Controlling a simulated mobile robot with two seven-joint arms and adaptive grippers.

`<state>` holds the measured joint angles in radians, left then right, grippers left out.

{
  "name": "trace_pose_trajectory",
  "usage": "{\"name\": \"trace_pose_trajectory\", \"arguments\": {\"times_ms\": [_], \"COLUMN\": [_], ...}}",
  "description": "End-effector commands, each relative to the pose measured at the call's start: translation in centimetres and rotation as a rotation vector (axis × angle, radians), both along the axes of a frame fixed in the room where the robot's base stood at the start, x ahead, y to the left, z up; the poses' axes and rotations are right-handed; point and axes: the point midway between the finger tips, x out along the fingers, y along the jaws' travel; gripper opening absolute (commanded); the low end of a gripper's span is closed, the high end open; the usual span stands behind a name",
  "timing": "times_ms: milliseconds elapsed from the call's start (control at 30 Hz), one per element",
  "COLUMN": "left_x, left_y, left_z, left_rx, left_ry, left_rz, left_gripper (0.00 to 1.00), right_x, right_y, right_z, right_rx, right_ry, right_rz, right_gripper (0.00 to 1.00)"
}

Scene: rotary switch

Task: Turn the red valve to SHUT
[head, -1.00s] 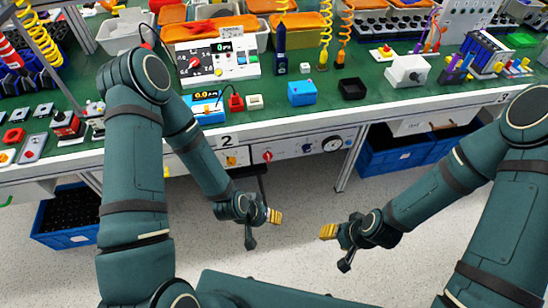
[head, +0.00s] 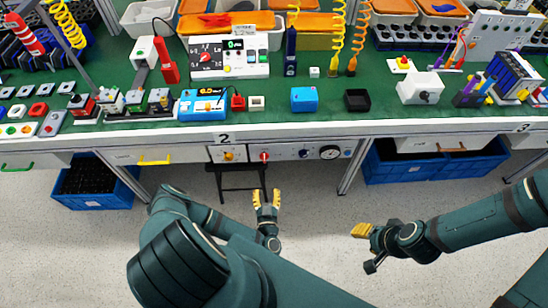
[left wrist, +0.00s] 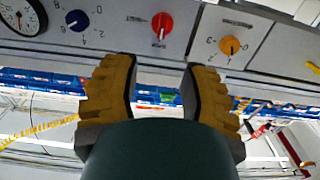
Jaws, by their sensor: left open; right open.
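The red valve (head: 264,156) is a small knob on the grey panel under the bench's front edge. In the left wrist view the red valve (left wrist: 162,24) is at the top middle, with its marking upside down and too small to read surely. My left gripper (head: 266,197) points up at the panel, just below the valve and apart from it. In the left wrist view its yellow fingers (left wrist: 160,66) are spread and empty, with the valve beyond the gap between them. My right gripper (head: 362,230) is open and empty, over the floor at the right.
A yellow knob (head: 228,155) is left of the valve. A blue knob (head: 304,153) and a round gauge (head: 330,152) are to its right. The green bench top (head: 330,113) above holds many devices. Blue crates (head: 405,166) stand underneath at right. The floor in front is clear.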

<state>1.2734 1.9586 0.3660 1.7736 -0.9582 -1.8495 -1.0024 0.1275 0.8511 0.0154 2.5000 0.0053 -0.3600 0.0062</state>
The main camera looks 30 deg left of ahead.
Motion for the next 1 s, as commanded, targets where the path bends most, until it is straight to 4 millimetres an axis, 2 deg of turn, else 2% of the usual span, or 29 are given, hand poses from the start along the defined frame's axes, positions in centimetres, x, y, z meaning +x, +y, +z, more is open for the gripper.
{"name": "trace_pose_trajectory", "arguments": {"times_ms": [167,700,1000], "left_x": [0.9,9.3,11.5], "left_y": [0.9,6.0,7.3], "left_z": [0.0,0.0,0.0], "left_rx": [0.010,0.008,0.006], "left_ry": [-0.005,-0.005,-0.004], "left_rz": [0.014,0.012,0.009], "left_gripper": [0.44,0.44,0.44], "right_x": [-0.1,-0.5,-0.7], "right_y": [0.0,0.1,0.1], "right_z": [-0.2,-1.7,-2.0], "right_rx": [0.000,0.003,0.004], "right_ry": [0.002,0.012,0.015], "right_rz": [0.002,0.010,0.012], "right_gripper": [0.47,0.47,0.47]}}
